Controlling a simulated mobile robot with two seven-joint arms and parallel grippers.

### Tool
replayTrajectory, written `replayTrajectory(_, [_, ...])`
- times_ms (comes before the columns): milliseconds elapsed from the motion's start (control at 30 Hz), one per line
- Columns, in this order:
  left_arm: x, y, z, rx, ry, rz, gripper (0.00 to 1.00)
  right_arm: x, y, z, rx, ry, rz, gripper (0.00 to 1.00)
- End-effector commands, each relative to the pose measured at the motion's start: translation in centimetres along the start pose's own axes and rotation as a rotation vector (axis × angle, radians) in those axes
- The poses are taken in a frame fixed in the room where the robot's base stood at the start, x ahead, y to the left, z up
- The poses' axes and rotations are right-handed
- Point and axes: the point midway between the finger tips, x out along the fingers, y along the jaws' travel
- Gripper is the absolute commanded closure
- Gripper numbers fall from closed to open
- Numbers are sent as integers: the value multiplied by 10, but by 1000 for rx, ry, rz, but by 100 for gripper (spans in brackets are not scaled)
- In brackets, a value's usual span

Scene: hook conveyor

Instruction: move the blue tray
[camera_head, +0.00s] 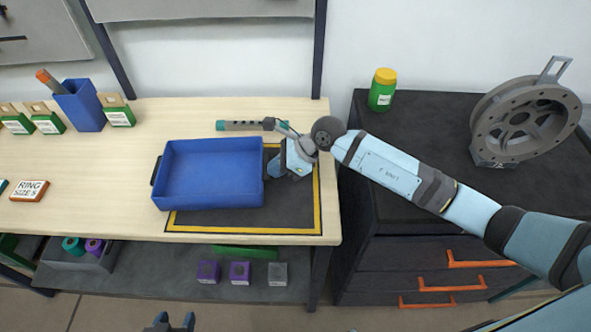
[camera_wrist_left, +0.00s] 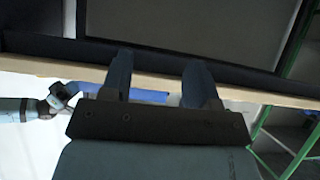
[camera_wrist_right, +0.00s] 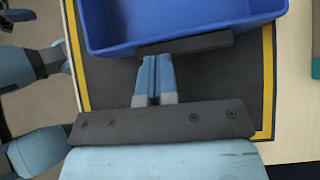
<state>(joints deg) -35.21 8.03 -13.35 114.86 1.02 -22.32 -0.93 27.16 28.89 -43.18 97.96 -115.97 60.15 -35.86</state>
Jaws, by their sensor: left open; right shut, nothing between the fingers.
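The blue tray (camera_head: 210,173) sits on the wooden table, partly on a dark mat with a yellow border (camera_head: 245,229). It is empty, with a dark handle (camera_head: 156,170) on its left side. My right gripper (camera_head: 274,166) is low at the tray's right side. In the right wrist view its fingers (camera_wrist_right: 157,65) are together, with the tips at the tray's other dark handle (camera_wrist_right: 185,43); I cannot tell whether they touch it. My left gripper (camera_head: 174,321) is open and empty at the bottom edge of the head view, in front of the table and away from the tray.
A grey-and-teal tool (camera_head: 245,125) lies behind the tray. A blue holder (camera_head: 80,106) and green-and-tan boxes (camera_head: 119,112) stand at the back left. A dark cabinet (camera_head: 385,225) is right of the table, bearing a green jar (camera_head: 381,92) and a grey reel (camera_head: 525,110). The table's left front is mostly clear.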

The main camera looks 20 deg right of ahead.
Motion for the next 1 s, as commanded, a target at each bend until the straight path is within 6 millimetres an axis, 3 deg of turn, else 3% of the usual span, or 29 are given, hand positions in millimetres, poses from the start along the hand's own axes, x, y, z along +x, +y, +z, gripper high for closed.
replayTrajectory(33, [4, -1, 6, -2, -2, -1, 45, 15, 0, 10, -4, -2, 1, 100])
replayTrajectory(700, [39, 5, 43, -64, -29, 10, 45, 160, 0, 150, -3, 1, 0, 100])
replayTrajectory(867, [43, 7, 41, -55, -3, 10, 45, 185, 0, 176, -1, 2, -1, 100])
replayTrajectory(1000, [42, 8, 39, -45, 8, 12, 45, 193, 0, 188, 0, 3, -1, 100])
